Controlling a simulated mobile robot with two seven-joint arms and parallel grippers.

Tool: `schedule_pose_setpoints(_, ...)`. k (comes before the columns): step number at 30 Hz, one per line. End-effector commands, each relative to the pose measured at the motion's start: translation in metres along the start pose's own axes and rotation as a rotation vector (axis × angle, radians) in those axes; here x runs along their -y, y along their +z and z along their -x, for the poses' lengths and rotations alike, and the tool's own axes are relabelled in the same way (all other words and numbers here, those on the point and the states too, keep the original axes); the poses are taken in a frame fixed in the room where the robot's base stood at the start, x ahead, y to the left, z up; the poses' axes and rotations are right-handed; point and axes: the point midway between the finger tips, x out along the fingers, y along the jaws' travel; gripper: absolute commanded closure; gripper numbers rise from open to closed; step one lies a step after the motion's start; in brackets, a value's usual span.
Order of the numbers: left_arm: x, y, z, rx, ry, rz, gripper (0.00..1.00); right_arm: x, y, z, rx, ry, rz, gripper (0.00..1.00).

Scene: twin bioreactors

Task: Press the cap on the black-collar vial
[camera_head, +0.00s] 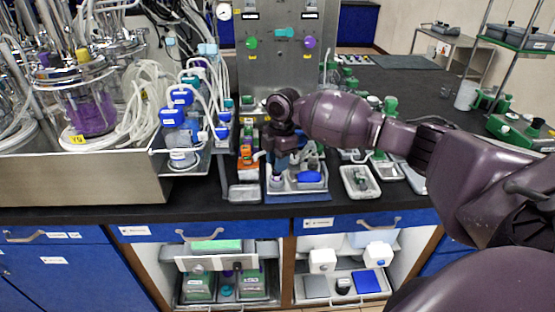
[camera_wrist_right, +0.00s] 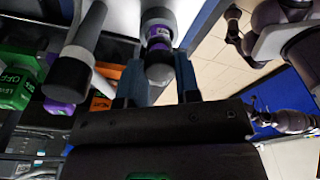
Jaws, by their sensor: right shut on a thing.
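My right gripper (camera_head: 283,160) points down over a small blue-edged tray (camera_head: 297,198) on the black bench. In the right wrist view its two blue-grey fingers (camera_wrist_right: 160,88) are shut on a purple-banded grey piece (camera_wrist_right: 160,50) with a dark collar and a rounded grey end. Whether this is the cap or the vial I cannot tell. Left of it is a white cylinder with a dark grey end (camera_wrist_right: 70,78), apart from the fingers. In the head view a small grey-topped item (camera_head: 276,182) and a blue item (camera_head: 310,177) sit in the tray. My left gripper is out of view.
An orange-and-white item (camera_head: 246,160) stands left of the gripper, above a small empty-looking metal tray (camera_head: 245,194). White trays (camera_head: 359,181) lie to the right. Blue-capped bottles (camera_head: 172,117) with tubing stand at left. The bench's front edge is close.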

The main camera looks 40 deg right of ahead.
Motion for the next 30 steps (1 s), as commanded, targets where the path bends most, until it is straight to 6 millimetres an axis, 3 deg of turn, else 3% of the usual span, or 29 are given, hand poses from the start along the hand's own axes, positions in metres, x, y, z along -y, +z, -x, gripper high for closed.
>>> schedule_pose_setpoints(30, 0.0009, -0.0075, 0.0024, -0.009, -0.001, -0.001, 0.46, -0.0001, -0.0007, 0.0001, -0.001, 0.001, 0.001, 0.91)
